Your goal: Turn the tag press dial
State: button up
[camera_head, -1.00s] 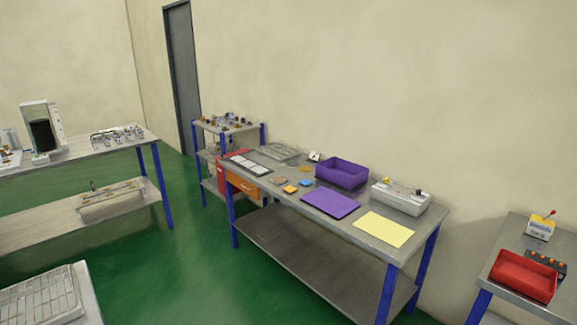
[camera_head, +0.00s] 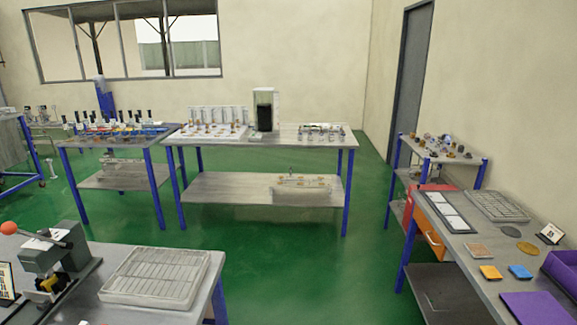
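A grey-green bench press (camera_head: 62,252) stands on the near left table, with a lever ending in an orange ball (camera_head: 9,228). A yellow part (camera_head: 48,284) shows low on it. I cannot tell whether this is the tag press, and I make out no dial on it. My gripper is not in view.
A grey slotted tray (camera_head: 155,278) lies beside the press. Two benches with small parts stand at the back, one bearing a dark cylinder (camera_head: 264,112). The right bench holds a purple mat (camera_head: 535,308) and a purple bin (camera_head: 566,268). Green floor (camera_head: 290,270) is free between them.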

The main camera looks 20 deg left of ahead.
aim_at(46, 232)
jog(key=i+j+u, duration=0.25)
jog(key=i, duration=0.7)
jog(key=i+u, duration=0.3)
jog(key=i, duration=0.65)
jog(key=i+l+u, duration=0.25)
jog(key=i, duration=0.7)
